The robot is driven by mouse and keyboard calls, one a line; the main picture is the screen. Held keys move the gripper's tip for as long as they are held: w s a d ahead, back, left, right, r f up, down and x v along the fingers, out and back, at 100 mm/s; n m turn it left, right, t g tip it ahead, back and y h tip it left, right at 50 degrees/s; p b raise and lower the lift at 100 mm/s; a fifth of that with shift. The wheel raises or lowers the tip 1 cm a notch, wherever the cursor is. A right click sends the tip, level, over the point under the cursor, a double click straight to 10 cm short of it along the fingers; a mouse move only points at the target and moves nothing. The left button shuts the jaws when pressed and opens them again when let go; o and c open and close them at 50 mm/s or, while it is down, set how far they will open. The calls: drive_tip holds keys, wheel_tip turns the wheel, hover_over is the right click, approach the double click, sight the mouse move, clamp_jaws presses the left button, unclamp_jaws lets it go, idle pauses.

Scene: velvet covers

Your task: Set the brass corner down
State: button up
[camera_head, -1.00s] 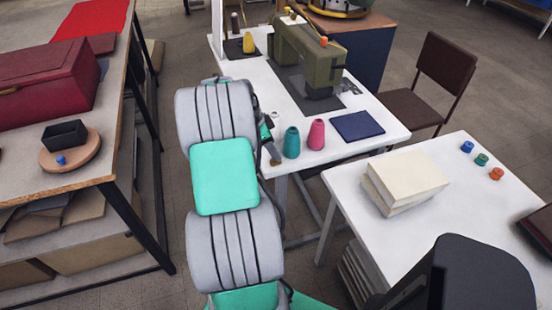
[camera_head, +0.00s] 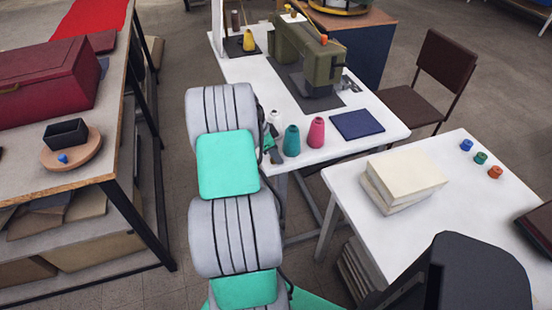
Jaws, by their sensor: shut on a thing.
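My arm, in grey and turquoise, reaches up the middle of the head view and hides most of my gripper (camera_head: 273,150). Only a small dark part of the gripper shows at the arm's right edge, over the near left corner of the white sewing table (camera_head: 370,118). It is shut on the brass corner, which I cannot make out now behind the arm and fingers. Whether the corner touches the tabletop cannot be told.
A teal thread cone (camera_head: 292,141) and a pink one (camera_head: 316,132) stand just right of my gripper. A dark blue pad (camera_head: 357,124) lies beyond them, and an olive sewing machine (camera_head: 308,58) stands behind. Cream blocks (camera_head: 406,178) lie on the nearer white table.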

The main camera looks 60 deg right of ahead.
clamp_jaws()
drive_tip(key=shift+r, duration=0.1)
